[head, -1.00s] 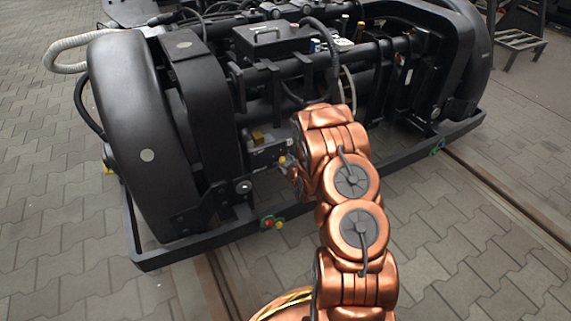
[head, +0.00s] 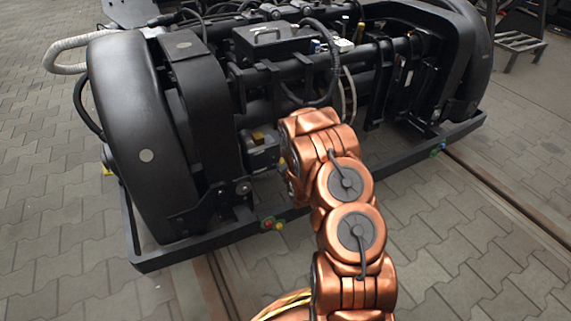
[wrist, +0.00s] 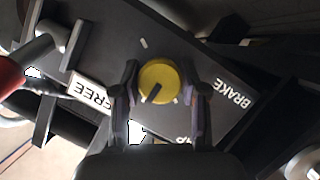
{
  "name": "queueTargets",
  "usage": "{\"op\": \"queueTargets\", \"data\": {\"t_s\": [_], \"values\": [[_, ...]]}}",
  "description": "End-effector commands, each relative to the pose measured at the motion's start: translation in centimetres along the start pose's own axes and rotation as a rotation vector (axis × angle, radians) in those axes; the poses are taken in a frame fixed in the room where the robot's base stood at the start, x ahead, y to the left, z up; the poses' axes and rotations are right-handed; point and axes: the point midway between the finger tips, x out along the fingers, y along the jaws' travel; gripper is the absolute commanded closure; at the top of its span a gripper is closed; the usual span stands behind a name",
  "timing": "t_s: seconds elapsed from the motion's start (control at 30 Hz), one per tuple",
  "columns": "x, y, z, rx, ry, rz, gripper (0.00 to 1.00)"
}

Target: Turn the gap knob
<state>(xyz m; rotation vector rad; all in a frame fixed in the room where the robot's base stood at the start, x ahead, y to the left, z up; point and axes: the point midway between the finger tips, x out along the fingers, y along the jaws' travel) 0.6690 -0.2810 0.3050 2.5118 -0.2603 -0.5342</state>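In the wrist view, the round yellow knob (wrist: 158,78) sits on a dark panel (wrist: 205,68), with a dark pointer line towards the lower left. A partly hidden label (wrist: 180,139) below it seems to end in "AP". My gripper (wrist: 165,92) has one finger on each side of the knob. A small space shows at the right finger; at the left I cannot tell whether it touches. In the head view, my copper arm hides the gripper and the knob in front of the bogie (head: 150,130).
The panel also has the labels "FREE" (wrist: 92,94) and "BRAKE" (wrist: 232,94). A grey lever (wrist: 35,48) with a red end (wrist: 8,75) stands at the left. A dark lower frame bar (head: 190,247) runs along the bogie; paving in front is clear.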

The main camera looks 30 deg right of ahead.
Motion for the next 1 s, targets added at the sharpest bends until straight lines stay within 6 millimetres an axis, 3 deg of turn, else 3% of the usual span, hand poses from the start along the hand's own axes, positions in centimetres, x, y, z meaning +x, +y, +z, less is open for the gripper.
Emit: {"op": "queueTargets", "data": {"t_s": [0.23, 0.67, 1.0], "values": [[0.0, 0.0, 0.0, 0.000, 0.000, 0.000, 0.32], [-0.3, 0.0, 0.0, 0.000, 0.000, 0.000, 0.32], [-3.0, 0.0, 0.0, -0.001, -0.001, -0.001, 0.32]]}}
